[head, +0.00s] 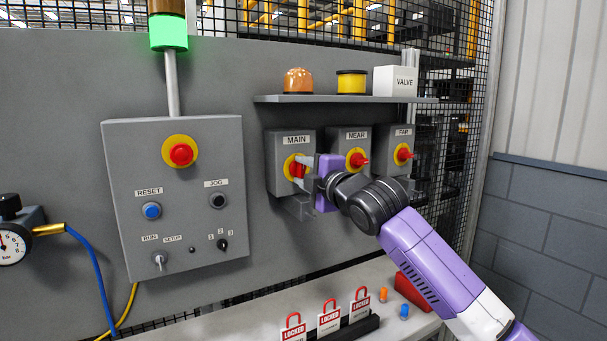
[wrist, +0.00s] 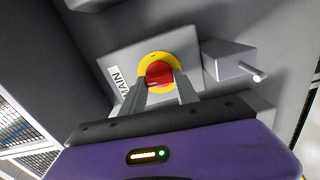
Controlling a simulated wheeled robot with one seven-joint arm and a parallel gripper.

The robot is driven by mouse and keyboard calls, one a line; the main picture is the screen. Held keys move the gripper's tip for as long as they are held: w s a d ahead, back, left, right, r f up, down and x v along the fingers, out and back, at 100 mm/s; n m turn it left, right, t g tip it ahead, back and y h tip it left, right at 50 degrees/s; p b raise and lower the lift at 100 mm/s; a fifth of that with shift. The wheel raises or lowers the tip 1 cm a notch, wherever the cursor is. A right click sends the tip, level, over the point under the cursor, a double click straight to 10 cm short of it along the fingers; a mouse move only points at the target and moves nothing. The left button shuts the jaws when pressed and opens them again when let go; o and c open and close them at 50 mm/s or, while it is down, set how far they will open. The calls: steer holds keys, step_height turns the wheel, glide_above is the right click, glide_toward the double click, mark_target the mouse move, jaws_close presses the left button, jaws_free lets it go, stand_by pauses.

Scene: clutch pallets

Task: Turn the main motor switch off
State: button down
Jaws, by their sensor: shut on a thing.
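The main switch is a grey box labelled MAIN (head: 283,143) with a red handle (head: 294,170) on a yellow disc. It also shows in the wrist view, where the red handle (wrist: 159,76) sits in front of the yellow ring (wrist: 160,58). My gripper (head: 306,166) reaches it from the right in the head view. Its two fingers (wrist: 160,84) are shut on the red handle, one on each side. The fingers and purple gripper body hide part of the switch. The handle's exact angle is hard to tell.
The NEAR switch (head: 357,159) and FAR switch (head: 403,153) stand just right of MAIN, close to my arm. A shelf (head: 345,99) with several items is above. Red LOCKED padlock tags (head: 329,318) stand on the ledge below. A control box (head: 178,230) is at left.

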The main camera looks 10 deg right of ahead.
steer(key=shift+n, duration=0.6)
steer(key=c, duration=0.9)
jaws_free()
steer(key=shift+w+a, duration=0.1)
steer(key=shift+b+v, duration=0.8)
steer(key=shift+v, duration=3.15)
